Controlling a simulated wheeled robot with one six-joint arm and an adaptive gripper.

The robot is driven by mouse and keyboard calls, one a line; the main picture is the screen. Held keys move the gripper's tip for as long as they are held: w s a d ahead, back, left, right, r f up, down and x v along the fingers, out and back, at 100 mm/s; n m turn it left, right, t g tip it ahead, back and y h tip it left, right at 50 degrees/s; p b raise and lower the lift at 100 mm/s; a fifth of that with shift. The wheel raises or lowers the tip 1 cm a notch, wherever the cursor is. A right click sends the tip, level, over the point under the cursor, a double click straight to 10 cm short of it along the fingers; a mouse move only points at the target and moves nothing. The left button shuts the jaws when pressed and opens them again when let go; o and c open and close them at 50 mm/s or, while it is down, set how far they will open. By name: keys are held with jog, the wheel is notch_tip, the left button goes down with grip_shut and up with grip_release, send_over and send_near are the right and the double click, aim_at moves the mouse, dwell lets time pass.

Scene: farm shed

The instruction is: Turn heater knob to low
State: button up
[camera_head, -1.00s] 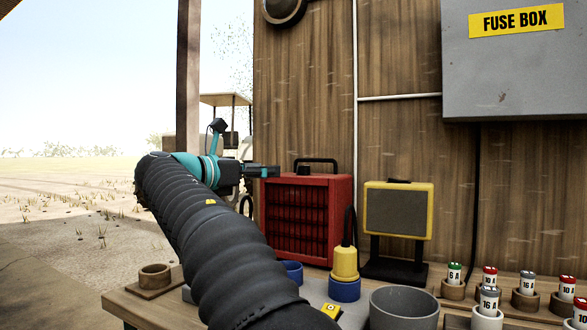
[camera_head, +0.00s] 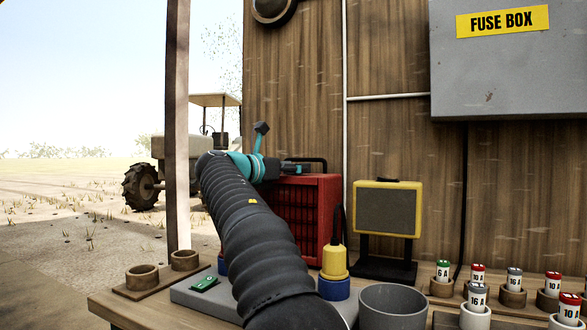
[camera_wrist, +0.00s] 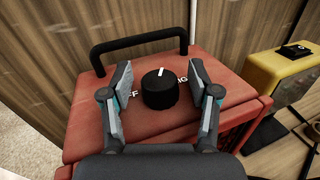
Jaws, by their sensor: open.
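The red heater (camera_head: 312,215) stands on the bench against the wall, partly hidden behind my arm in the head view. In the wrist view its red top (camera_wrist: 85,130) carries a round black knob (camera_wrist: 160,95) with a white mark pointing to the far side, slightly right. The lettering left of the knob ends in "FF"; the lettering on the right is partly covered by a finger. My gripper (camera_wrist: 162,98) is open, one finger on each side of the knob, with gaps between. In the head view my gripper (camera_head: 291,168) is at the heater's top.
A black carry handle (camera_wrist: 140,42) arches behind the knob. A yellow-framed lamp or speaker (camera_head: 388,208) stands right of the heater. A yellow plug (camera_head: 334,262), a grey bowl (camera_head: 397,308) and several fuses (camera_head: 478,273) occupy the bench. Empty wooden cups (camera_head: 142,278) sit at left.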

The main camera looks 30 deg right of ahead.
jog(key=shift+d, duration=0.15)
grip_shut()
jog(key=shift+n+t, duration=0.3)
jog(key=shift+t, duration=0.2)
jog(key=n+t+y, duration=0.2)
jog(key=t, duration=0.1)
jog(key=shift+r, duration=0.1)
jog(key=shift+n+t+y+p, duration=0.5)
jog(key=shift+n+t+y, duration=1.05)
jog(key=shift+t, duration=0.25)
grip_release()
jog(key=shift+w, duration=0.1)
